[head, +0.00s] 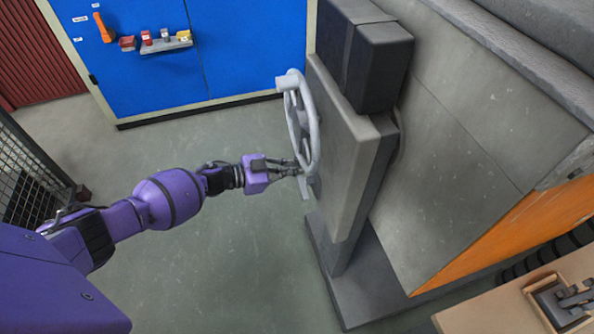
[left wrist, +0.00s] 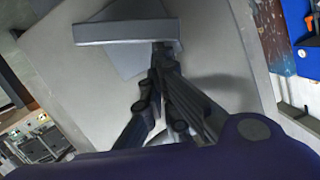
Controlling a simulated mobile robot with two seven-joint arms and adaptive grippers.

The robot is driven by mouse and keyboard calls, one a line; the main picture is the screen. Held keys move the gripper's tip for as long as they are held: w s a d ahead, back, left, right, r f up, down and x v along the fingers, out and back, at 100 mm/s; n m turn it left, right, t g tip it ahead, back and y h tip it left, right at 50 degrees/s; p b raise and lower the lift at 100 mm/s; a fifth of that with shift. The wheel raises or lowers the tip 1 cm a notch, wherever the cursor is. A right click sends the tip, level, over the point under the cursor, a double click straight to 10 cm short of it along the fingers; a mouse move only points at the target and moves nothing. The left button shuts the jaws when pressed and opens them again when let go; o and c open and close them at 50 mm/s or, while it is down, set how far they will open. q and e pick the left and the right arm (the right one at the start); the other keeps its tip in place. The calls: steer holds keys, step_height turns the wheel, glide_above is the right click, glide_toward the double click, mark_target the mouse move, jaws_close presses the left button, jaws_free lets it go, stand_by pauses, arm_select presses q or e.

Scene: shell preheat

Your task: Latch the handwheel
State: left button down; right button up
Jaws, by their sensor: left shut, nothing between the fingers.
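The grey handwheel (head: 310,122) stands on the near face of a grey door-like panel (head: 352,155), with a knob at its upper left. My left gripper (head: 298,166) reaches in from the left in the head view, its fingertips at the lower part of the wheel. In the left wrist view the fingers (left wrist: 160,62) are shut and empty, just below a grey bar-shaped part (left wrist: 125,30). I cannot tell whether they touch it. No separate latch can be made out. My right gripper is in neither view.
A large grey machine body (head: 470,110) with an orange lower panel stands to the right. A blue wall board (head: 200,65) with tools is at the back. A wooden table (head: 500,305) is at lower right.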

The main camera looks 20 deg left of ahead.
arm_select(q)
steer(key=shift+w+a+f+n+g+b, duration=0.35)
steer(key=shift+w+a+n+b, duration=0.15)
steer(key=shift+n, duration=0.3)
steer(key=shift+w+a, duration=0.1)
steer(key=shift+w, duration=0.15)
stand_by(0.7)
steer(key=v, duration=1.1)
steer(key=shift+s+a, duration=0.2)
steer(key=shift+a, duration=0.2)
